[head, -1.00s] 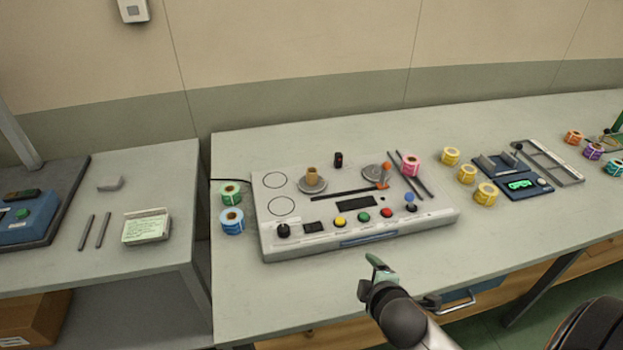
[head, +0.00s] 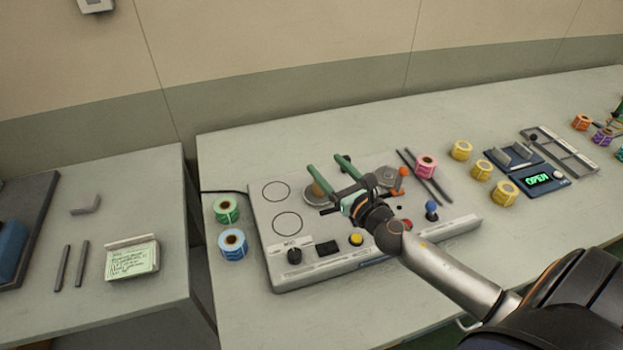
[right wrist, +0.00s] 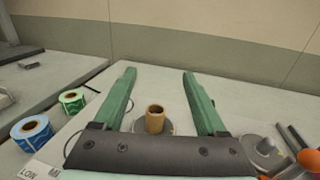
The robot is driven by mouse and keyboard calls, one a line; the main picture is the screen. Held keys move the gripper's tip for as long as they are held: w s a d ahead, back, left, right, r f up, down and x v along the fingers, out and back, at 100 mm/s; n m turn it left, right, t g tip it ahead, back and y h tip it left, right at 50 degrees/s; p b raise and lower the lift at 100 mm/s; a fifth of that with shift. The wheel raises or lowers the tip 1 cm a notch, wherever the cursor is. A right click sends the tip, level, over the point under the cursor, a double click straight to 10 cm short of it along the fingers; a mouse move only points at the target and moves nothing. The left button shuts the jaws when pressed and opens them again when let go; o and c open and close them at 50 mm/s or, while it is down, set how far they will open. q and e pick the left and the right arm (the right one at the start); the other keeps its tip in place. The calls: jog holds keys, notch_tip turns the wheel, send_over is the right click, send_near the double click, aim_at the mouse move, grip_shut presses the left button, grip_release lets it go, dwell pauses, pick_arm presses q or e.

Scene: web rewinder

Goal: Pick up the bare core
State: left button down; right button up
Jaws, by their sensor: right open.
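The bare core is a short tan tube standing upright on a round grey hub of the rewinder (head: 262,255). In the right wrist view the core (right wrist: 155,119) stands between the two green fingers, apart from both. My right gripper (head: 327,174) is open and empty over the rewinder, with its fingers pointing to the back; it also shows in the right wrist view (right wrist: 159,76). In the head view the gripper hides most of the core. My left gripper is not in view.
Green (head: 226,209) and blue (head: 233,244) label rolls stand left of the rewinder. A pink roll (head: 425,166) and an orange-knobbed lever (head: 403,171) are on its right side. Yellow rolls (head: 461,150) and a blue device reading OPEN (head: 537,179) lie further right.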

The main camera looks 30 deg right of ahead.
jog(key=f+b, duration=0.1)
jog(key=f, duration=0.1)
jog(key=f+b, duration=0.2)
jog(key=f, duration=0.1)
jog(key=f+b, duration=0.1)
jog(key=f, duration=0.1)
jog(key=shift+s+f, duration=0.15)
jog(key=shift+s, duration=0.1)
jog(key=shift+w+f+b, duration=0.1)
jog(key=shift+f+b, duration=0.15)
jog(key=shift+b, duration=0.1)
jog(key=shift+w+r+p, duration=0.3)
jog(key=shift+w+r, duration=0.05)
jog(key=shift+w, duration=0.9)
jog(key=w, duration=0.5)
grip_shut()
